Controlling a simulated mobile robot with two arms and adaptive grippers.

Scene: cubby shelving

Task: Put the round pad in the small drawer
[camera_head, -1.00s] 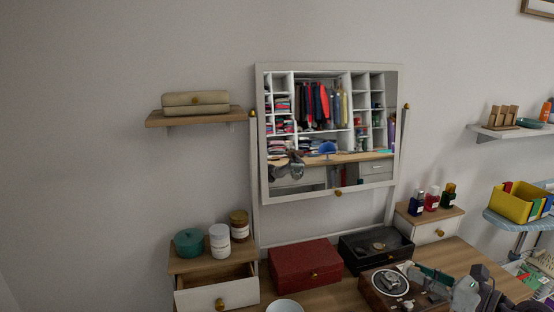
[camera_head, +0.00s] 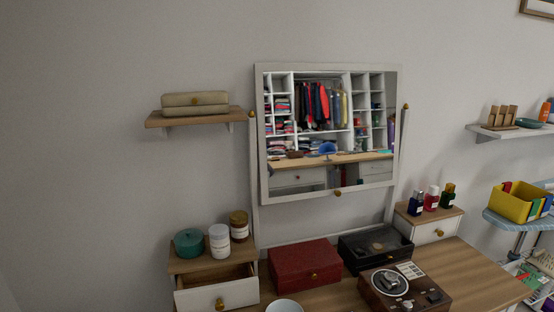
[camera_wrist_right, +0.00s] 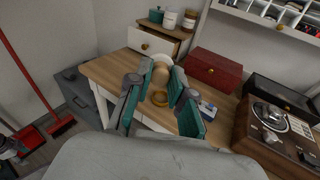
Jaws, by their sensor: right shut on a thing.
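The round pad (camera_wrist_right: 157,74) appears as a beige disc between the fingertips of my right gripper (camera_wrist_right: 162,72). The gripper is shut on it, above the wooden table, and its fingers hide part of the pad. The small drawer (camera_head: 217,293) is white with a gold knob, on the left of the table, and is pulled out. Its inside looks empty where visible. In the right wrist view the drawer (camera_wrist_right: 152,41) lies beyond the fingertips, apart from the pad.
Teal pot (camera_head: 188,242) and two jars (camera_head: 219,241) stand on top of the drawer unit. A red box (camera_head: 305,266), black tray (camera_head: 375,247) and dark wooden player box (camera_head: 404,288) stand to the right.

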